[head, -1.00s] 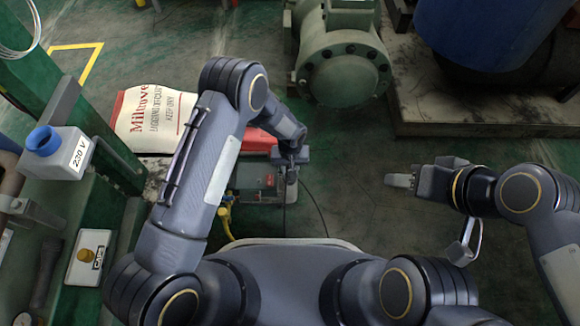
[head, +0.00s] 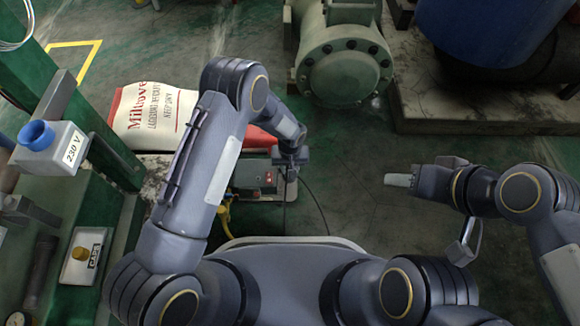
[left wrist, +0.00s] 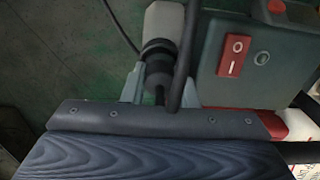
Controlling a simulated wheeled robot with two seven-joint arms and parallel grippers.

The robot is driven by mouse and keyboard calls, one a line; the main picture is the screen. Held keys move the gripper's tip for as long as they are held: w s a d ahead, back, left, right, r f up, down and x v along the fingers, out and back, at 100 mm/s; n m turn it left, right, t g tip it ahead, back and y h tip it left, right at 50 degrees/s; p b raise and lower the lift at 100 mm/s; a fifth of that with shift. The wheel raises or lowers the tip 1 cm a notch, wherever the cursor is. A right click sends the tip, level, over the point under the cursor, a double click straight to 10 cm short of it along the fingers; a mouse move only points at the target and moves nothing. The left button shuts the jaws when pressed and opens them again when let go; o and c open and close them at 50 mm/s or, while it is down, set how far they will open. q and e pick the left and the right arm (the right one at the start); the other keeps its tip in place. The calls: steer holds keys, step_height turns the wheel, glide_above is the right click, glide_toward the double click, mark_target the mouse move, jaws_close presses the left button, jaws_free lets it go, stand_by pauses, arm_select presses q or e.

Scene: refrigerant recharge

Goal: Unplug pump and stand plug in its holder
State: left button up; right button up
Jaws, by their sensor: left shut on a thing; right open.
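The pump (head: 248,180) sits low in front of me, a grey-green body with a red rocker switch; it fills the right of the left wrist view (left wrist: 275,75). My left gripper (head: 291,172) is at the pump's right end. In the left wrist view its fingers (left wrist: 160,92) are shut on a black ribbed plug (left wrist: 158,62), with a pale grey part (left wrist: 164,22) behind it. I cannot tell whether the plug is still seated. My right gripper (head: 392,181) is open and empty, off to the right. I cannot make out the plug holder for certain.
A white and red sack (head: 150,118) lies behind the pump. A green motor (head: 343,65) stands farther back. Floor at centre right is clear.

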arm_select(q)
steer(key=shift+f, duration=0.25)
steer(key=o, duration=1)
steer(key=shift+c, duration=0.2)
step_height(320, 180, up, 7)
steer(key=p, duration=0.3)
steer(key=shift+r, duration=0.45)
